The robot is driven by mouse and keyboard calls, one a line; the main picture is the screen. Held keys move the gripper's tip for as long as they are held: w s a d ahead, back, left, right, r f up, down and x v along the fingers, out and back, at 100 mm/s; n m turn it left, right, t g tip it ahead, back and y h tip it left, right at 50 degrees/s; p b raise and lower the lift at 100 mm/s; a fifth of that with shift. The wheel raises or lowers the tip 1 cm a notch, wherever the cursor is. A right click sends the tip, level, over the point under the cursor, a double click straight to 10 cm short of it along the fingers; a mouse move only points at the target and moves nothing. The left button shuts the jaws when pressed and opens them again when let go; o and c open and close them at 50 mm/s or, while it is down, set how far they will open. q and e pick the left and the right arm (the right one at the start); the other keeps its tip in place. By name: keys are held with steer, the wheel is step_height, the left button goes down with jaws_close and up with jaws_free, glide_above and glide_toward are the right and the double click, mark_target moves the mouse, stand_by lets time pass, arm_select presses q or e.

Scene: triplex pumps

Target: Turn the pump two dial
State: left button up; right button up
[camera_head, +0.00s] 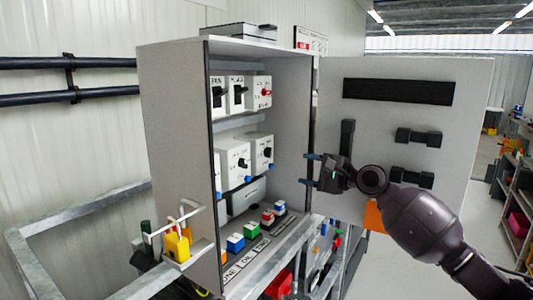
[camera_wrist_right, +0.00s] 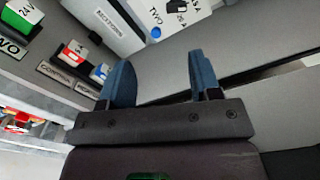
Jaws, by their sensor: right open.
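A white box marked TWO (camera_wrist_right: 145,18) shows at the top of the right wrist view, with part of a black dial (camera_wrist_right: 178,5) cut off by the frame edge. My right gripper (camera_head: 308,169) is open and empty, in front of the cabinet's right side, apart from the dial. Its blue fingers (camera_wrist_right: 158,70) also show in the right wrist view. My left gripper is not in view.
The grey cabinet (camera_head: 172,110) stands open, its door (camera_head: 340,90) swung right behind my right arm. Upper switch boxes (camera_head: 236,92) include one with a red knob. Coloured blocks (camera_head: 236,243) sit on the cabinet's bottom ledge. Yellow padlocks (camera_head: 178,246) hang at the left.

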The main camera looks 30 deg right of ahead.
mark_target(271, 153)
steer(key=shift+m, duration=0.3)
steer(key=w+a, duration=0.1)
steer(key=w, duration=0.1)
steer(key=w+a+r, duration=0.1)
steer(key=w+a, duration=0.1)
steer(key=w, duration=0.1)
steer(key=w+a+r, duration=0.1)
steer(key=w, duration=0.2)
steer(key=shift+w+a+r+p, duration=0.1)
steer(key=shift+a+r+p, duration=0.2)
steer(key=shift+p, duration=0.1)
steer(key=shift+x, duration=0.8)
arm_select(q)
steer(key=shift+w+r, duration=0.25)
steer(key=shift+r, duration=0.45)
arm_select(e)
steer(key=shift+f, duration=0.1)
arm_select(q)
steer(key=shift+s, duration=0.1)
arm_select(e)
steer(key=shift+c, duration=0.7)
steer(key=c, duration=0.8)
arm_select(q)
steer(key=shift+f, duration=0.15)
